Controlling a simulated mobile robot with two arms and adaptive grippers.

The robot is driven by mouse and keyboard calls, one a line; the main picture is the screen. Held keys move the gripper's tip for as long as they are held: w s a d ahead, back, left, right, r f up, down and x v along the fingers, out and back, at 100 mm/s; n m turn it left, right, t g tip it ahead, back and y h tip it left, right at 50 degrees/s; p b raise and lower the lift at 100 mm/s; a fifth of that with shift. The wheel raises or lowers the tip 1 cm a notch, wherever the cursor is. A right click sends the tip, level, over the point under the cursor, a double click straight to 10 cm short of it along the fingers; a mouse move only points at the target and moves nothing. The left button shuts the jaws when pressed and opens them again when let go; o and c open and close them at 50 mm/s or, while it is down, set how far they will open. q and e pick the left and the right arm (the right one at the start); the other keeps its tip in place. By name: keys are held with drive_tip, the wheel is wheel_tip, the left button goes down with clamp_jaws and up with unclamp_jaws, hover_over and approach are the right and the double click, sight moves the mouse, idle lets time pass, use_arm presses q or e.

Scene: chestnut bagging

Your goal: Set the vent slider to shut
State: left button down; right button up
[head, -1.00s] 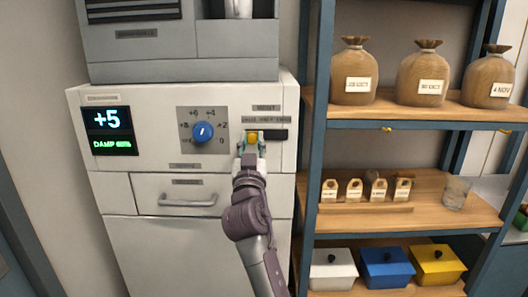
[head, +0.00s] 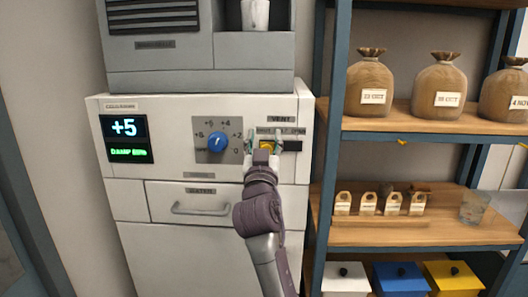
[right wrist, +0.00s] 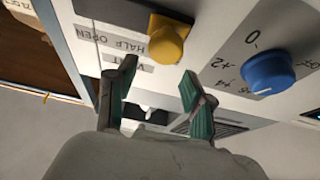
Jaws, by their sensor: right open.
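The vent slider's yellow knob (head: 265,146) is on the white machine's front, at the left end of its dark slot in the head view, under the left part of the "SHUT HALF OPEN" label. In the right wrist view the knob (right wrist: 170,43) is to the right of the words "HALF OPEN", with the bare slot to its left. My right gripper (head: 263,143) is in front of it, its fingers spread on either side. In the right wrist view the open fingers (right wrist: 160,88) hold nothing, and the knob shows just past their tips. My left gripper is out of view.
A blue dial (head: 217,143) is left of the slider, beside a display (head: 124,138) reading +5. A drawer handle (head: 201,209) is lower down. A shelf rack (head: 332,150) with sacks, tags and coloured boxes stands close on the right.

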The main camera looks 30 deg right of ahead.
wheel_tip(320, 180, up, 7)
drive_tip(key=shift+a+f, duration=0.1)
drive_tip(key=shift+f, duration=0.05)
